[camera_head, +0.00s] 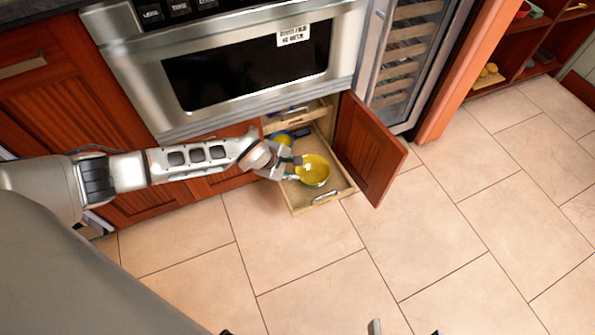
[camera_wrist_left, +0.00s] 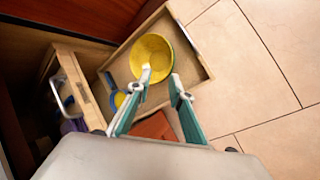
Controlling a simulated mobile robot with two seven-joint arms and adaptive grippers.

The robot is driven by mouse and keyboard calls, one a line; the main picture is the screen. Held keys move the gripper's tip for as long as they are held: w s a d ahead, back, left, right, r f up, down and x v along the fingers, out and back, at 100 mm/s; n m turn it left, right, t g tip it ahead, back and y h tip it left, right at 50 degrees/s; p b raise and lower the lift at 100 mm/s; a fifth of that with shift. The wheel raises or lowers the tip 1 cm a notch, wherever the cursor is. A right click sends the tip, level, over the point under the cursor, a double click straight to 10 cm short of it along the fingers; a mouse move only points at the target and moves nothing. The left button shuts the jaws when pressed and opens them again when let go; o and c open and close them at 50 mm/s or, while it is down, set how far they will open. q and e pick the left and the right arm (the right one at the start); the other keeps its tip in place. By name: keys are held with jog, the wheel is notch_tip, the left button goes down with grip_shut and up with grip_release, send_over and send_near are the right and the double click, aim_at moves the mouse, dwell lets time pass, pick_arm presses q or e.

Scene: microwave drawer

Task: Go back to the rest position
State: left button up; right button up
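My left gripper (camera_head: 297,168) reaches in from the left over the pulled-out lower drawer (camera_head: 338,180). In the left wrist view its two teal fingers (camera_wrist_left: 160,80) are apart, with nothing held between them. A yellow bowl (camera_head: 314,171) lies in the drawer, just beyond the fingertips; it also shows in the left wrist view (camera_wrist_left: 151,57). Whether a fingertip touches the bowl is unclear.
An open wooden cabinet door (camera_head: 366,150) stands right of the drawer. A second, upper drawer (camera_head: 316,112) sits partly out behind. A blue item (camera_head: 283,137) lies near the gripper. The microwave (camera_head: 245,75) is above. The tiled floor (camera_head: 450,235) in front is clear.

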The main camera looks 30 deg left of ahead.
pick_arm(q)
jog(key=shift+s+a+r, duration=0.2)
jog(key=shift+s+r, duration=0.3)
jog(key=shift+s, duration=0.05)
pick_arm(e)
jog(key=shift+w+d+r+n, duration=0.1)
jog(key=shift+w+d+n, duration=0.15)
jog(key=shift+d+n, duration=0.35)
